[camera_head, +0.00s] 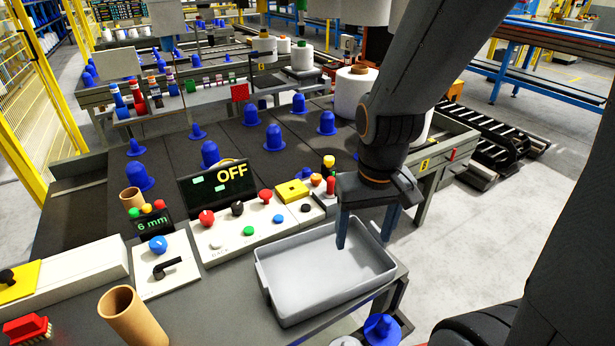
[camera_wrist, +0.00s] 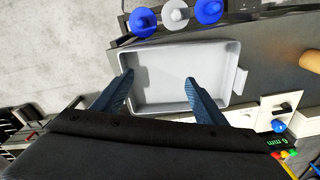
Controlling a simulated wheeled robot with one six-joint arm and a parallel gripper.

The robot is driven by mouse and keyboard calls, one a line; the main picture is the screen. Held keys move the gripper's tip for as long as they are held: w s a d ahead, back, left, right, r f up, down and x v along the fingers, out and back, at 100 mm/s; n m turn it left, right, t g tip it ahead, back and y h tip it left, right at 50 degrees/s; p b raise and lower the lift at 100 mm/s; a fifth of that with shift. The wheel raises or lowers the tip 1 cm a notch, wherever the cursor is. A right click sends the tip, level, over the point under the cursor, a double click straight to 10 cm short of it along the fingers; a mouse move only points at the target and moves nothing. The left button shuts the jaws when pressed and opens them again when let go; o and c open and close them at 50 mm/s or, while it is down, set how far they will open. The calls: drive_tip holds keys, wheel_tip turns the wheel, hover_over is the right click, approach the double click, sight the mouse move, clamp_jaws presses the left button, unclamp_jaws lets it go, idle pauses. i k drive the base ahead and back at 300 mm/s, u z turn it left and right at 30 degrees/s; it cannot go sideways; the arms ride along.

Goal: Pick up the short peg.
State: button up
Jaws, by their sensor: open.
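Several blue pegs stand on the dark table top in the head view. Some are low with a wide flange, such as a short peg at the back left (camera_head: 135,148) and another short peg (camera_head: 196,131). Others are taller and rounded, such as one (camera_head: 209,153) behind the OFF display. I cannot tell which one the task means. My gripper (camera_head: 366,240) is open and empty, pointing down above the grey tray (camera_head: 268,292). In the wrist view its two fingers (camera_wrist: 159,78) spread over the empty tray (camera_wrist: 235,62), apart from any peg.
A control panel (camera_head: 238,232) with buttons and the OFF display (camera_head: 215,182) stands between tray and pegs. A cardboard tube (camera_head: 133,318) stands at front left. White yarn bobbins (camera_head: 350,95) stand at back right. Blue and pale pieces (camera_wrist: 175,15) sit beyond the tray edge.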

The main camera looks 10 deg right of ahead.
sight(306, 172)
drive_tip(key=z, duration=0.5)
drive_tip(key=k, duration=1.25)
drive_tip(key=z, duration=0.9)
drive_tip(key=i, duration=2.75)
drive_tip(key=u, duration=0.75)
drive_tip(key=i, duration=1)
drive_tip(key=u, duration=1.4)
drive_tip(key=i, duration=0.8)
drive_tip(key=u, duration=0.55)
